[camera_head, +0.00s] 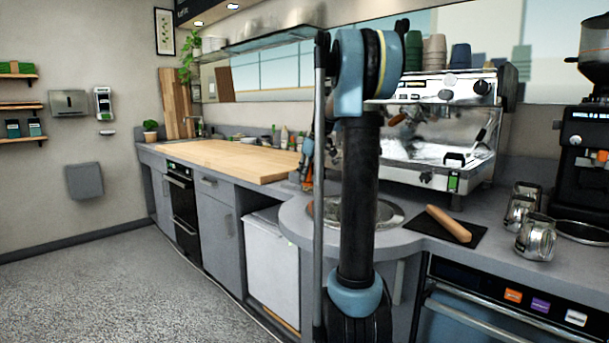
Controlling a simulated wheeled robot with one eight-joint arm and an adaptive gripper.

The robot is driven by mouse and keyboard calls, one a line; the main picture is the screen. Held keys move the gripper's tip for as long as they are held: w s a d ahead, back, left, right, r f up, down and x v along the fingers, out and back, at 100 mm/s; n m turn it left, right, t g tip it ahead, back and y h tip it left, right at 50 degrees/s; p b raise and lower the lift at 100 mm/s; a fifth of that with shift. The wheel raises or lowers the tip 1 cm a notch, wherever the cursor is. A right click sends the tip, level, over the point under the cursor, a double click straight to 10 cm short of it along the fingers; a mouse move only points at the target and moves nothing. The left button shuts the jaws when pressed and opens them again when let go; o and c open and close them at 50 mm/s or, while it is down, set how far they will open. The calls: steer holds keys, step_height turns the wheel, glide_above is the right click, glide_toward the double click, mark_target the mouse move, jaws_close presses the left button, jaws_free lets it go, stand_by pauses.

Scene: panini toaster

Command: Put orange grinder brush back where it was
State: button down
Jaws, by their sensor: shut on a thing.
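My arm rises through the middle of the picture, with a blue joint at the top and bottom. I cannot make out my gripper or anything held in it. Small blue, orange and dark shapes (306,165) show just left of my arm, too small and partly hidden to name. I cannot identify the orange grinder brush with certainty. A black coffee grinder (578,165) stands at the far right, with a small orange-pink spot (602,156) at its right side. A tan, rounded wooden piece (448,223) lies on a black mat (470,236) on the counter.
An espresso machine (440,150) with cups on top stands behind the mat. Metal pitchers (535,238) stand between mat and grinder. A round metal basin (385,213) is partly behind my arm. The wooden counter (215,160) at left is mostly clear, as is the floor (110,265).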

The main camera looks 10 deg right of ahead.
steer(key=shift+f, duration=0.35)
stand_by(0.5)
steer(key=c, duration=1.4)
jaws_free()
steer(key=shift+v, duration=1.5)
